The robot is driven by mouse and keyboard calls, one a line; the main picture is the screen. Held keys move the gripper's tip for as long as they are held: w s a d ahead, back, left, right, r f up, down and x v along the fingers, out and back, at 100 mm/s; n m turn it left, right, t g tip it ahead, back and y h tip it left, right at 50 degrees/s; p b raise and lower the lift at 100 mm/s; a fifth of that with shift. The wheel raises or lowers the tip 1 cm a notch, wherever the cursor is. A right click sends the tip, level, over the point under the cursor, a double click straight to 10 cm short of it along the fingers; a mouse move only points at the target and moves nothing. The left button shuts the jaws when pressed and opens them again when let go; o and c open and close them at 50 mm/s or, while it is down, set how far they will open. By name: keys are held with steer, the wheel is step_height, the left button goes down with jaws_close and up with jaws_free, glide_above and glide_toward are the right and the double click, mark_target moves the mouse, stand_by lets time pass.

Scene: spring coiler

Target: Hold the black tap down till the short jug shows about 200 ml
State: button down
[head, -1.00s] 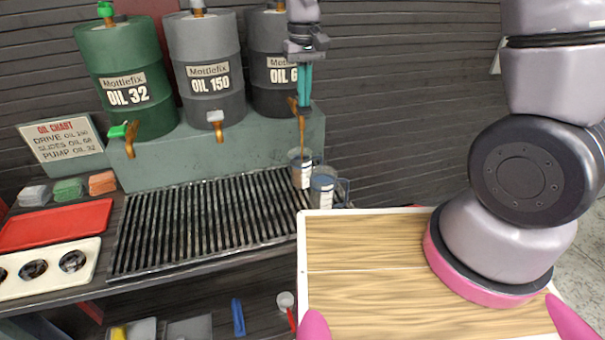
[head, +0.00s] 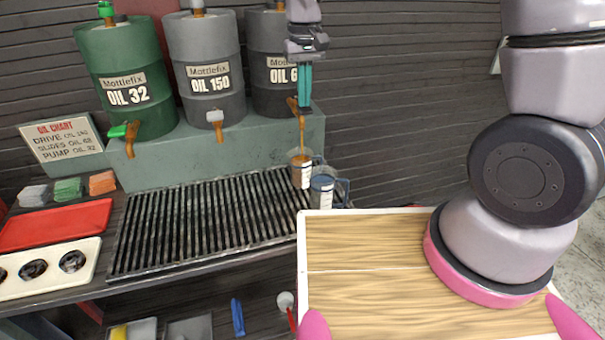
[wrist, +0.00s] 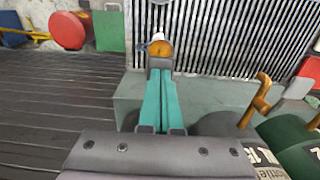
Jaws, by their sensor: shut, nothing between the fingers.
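My gripper (head: 304,103) is shut and empty, with its teal fingers pointing down at the tap of the right-hand drum. In the wrist view a dark piece, the black tap (wrist: 160,62), shows at the fingertips and seems to be pressed by them. A brown stream of oil (head: 301,132) falls from the brass spout into the short jug (head: 305,180) below. The wrist view shows amber oil inside this jug (wrist: 159,48). Its scale is too small to read. A second jug (head: 322,192) stands just in front and to the right.
The OIL 32 drum (head: 125,75) with a green tap and the OIL 150 drum (head: 207,75) with a pale tap stand to the left. A slatted drip grate (head: 190,225) lies below. A wooden board (head: 370,265) is nearest me. A red tray (head: 55,226) lies far left.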

step_height(320, 180, up, 7)
stand_by(0.4)
steer(key=s+d+r+m+t+y, duration=0.2)
steer(key=s+d+r+m+t, duration=0.1)
steer(key=d+r, duration=0.8)
steer(key=s+d+r+m+t, duration=0.4)
steer(key=s+d, duration=0.5)
steer(key=d, duration=0.2)
steer(key=shift+s+d, duration=0.15)
steer(key=shift+d, duration=0.25)
stand_by(0.5)
